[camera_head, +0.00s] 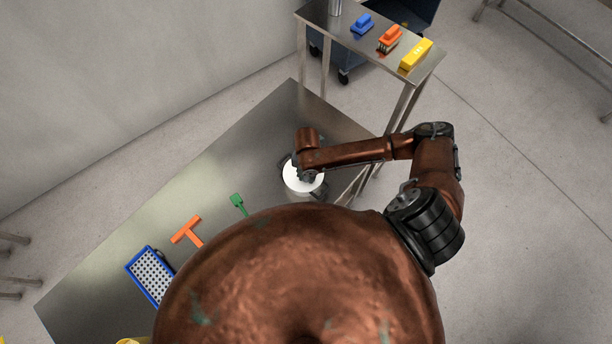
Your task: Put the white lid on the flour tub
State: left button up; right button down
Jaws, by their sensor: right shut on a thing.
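The white lid (303,182) shows as a pale disc on or just above a round vessel at the far right part of the steel table. I cannot tell whether the vessel is the flour tub, as the lid and my arm hide most of it. My right gripper (304,174) is over the lid, seen from above and partly hidden by its own wrist. It is shut on the lid. I cannot tell whether the lid rests on a rim or is held above it. My left gripper is out of view.
The steel table (225,160) also bears a green tool (238,202), an orange scraper (186,229) and a blue-framed tray (150,275). The table's back left stretch is bare.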

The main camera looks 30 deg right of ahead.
dwell(0.4)
jog(key=c, duration=1.6)
grip_release()
notch_tip(320, 180, up, 12)
jog(key=shift+r, duration=0.1)
